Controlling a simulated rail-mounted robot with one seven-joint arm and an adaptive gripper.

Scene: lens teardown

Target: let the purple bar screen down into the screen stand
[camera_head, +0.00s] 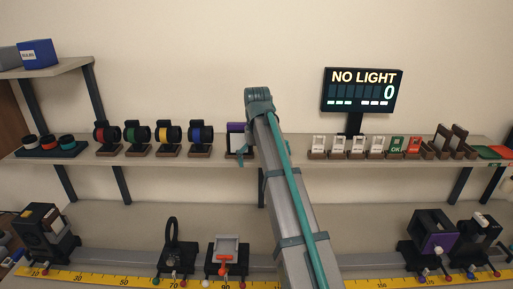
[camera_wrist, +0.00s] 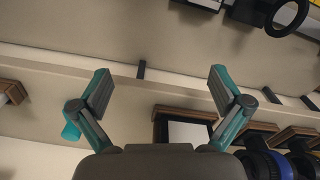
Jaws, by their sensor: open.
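Left along the shelf stand ringed lenses in holders, the blue one (camera_head: 200,133) nearest. White cards (camera_head: 337,147) and a NO LIGHT display (camera_head: 361,90) are at right. Below, a yellow ruler rail (camera_head: 130,283) carries optical mounts, including an orange-trimmed one (camera_head: 228,252).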

